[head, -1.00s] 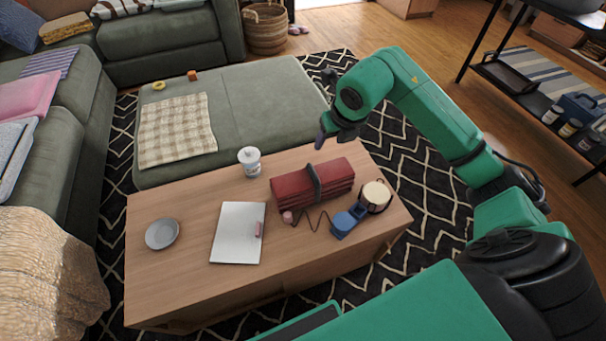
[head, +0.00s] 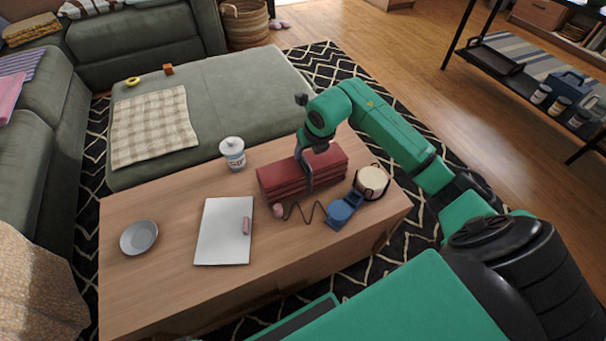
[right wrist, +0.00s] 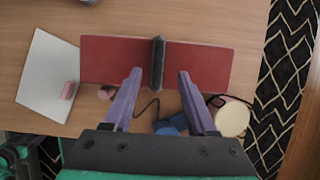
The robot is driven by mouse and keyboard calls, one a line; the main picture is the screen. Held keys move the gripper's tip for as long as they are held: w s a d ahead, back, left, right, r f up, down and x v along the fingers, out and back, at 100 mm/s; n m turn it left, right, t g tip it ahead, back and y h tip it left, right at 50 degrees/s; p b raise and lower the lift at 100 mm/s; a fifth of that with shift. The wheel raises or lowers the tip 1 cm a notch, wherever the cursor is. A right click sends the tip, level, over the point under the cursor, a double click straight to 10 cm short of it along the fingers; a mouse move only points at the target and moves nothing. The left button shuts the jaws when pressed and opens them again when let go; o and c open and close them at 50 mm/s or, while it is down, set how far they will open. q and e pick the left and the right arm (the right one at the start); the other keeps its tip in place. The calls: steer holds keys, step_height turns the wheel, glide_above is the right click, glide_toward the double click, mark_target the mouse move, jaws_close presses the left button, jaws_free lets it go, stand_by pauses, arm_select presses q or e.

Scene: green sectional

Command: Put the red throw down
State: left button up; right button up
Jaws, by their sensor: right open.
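The red throw (head: 276,181) is a folded bundle with a dark strap around its middle, lying flat on the wooden coffee table (head: 175,268). It also shows in the right wrist view (right wrist: 112,60), with the upright dark strap handle (right wrist: 157,64) at its centre. My right gripper (head: 305,165) is over the throw. In the right wrist view my right gripper (right wrist: 160,73) is open, its two purple fingers spread to either side of the strap. I cannot tell whether the fingers touch the throw. My left gripper is not in view.
Close to the throw are a blue object (head: 342,212) with a dark cord, a round cream-topped container (head: 371,181) and a white lidded jar (head: 233,153). A white notebook (head: 222,235) and a grey dish (head: 139,237) lie to the left. The green sectional (head: 225,105) stands behind.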

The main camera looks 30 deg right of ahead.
mark_target(304, 158)
steer(key=x, duration=0.4)
steer(key=shift+a+f+b, duration=0.15)
steer(key=shift+f+b, duration=0.2)
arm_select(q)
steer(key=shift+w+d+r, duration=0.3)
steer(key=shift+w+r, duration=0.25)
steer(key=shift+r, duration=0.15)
arm_select(e)
steer(key=shift+r, duration=0.1)
jaws_close()
